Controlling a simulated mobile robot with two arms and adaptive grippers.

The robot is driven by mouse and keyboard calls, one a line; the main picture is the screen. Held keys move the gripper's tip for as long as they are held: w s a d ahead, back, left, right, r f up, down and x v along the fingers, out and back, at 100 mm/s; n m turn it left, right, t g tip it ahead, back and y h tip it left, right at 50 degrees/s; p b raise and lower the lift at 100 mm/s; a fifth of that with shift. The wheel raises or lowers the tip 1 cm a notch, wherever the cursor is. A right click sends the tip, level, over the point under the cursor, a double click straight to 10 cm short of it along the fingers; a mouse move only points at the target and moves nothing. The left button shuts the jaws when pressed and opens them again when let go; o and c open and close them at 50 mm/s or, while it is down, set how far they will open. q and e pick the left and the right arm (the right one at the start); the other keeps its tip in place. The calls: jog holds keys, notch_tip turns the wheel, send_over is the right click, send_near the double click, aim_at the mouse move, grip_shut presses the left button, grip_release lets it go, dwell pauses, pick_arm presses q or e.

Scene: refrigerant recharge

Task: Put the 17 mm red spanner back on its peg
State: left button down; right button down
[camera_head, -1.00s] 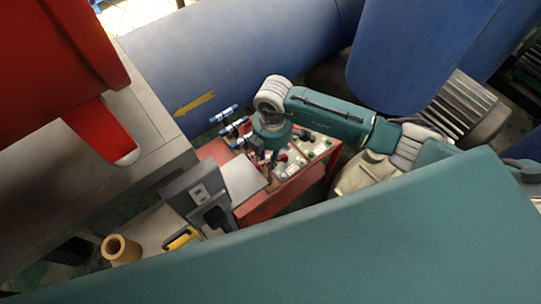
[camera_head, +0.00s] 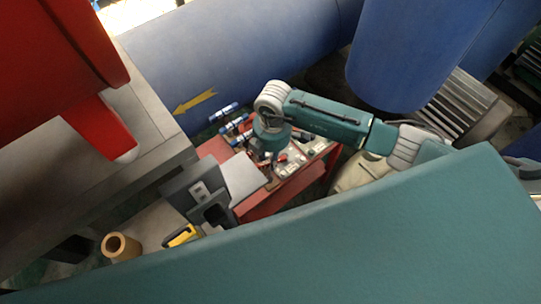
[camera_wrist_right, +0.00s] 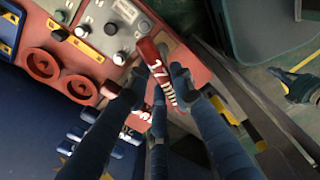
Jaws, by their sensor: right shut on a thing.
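The red spanner (camera_wrist_right: 150,56), with a white 17 on it, is in the right wrist view. My right gripper (camera_wrist_right: 160,88) is shut on it, with a fingertip on each side; its upper part sticks out past the fingertips. In the head view my right gripper (camera_head: 268,162) is over the red cart (camera_head: 262,207), close to its panel, and the spanner is too small to make out. Another red piece with white marks (camera_wrist_right: 136,137) shows below the fingers. I cannot make out the peg. My left gripper is not in view.
The panel (camera_head: 299,160) has knobs and switches; red round knobs (camera_wrist_right: 42,65) show in the wrist view. Blue-and-white fittings (camera_head: 224,113) stand behind the gripper. A grey box (camera_head: 198,190), a tan roll (camera_head: 121,247) and a yellow-and-black item (camera_head: 180,236) are at lower left.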

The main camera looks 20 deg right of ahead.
jog(key=shift+f, duration=0.3)
jog(key=c, duration=1.4)
grip_release()
jog(key=shift+c, duration=0.2)
jog(key=shift+r, duration=0.1)
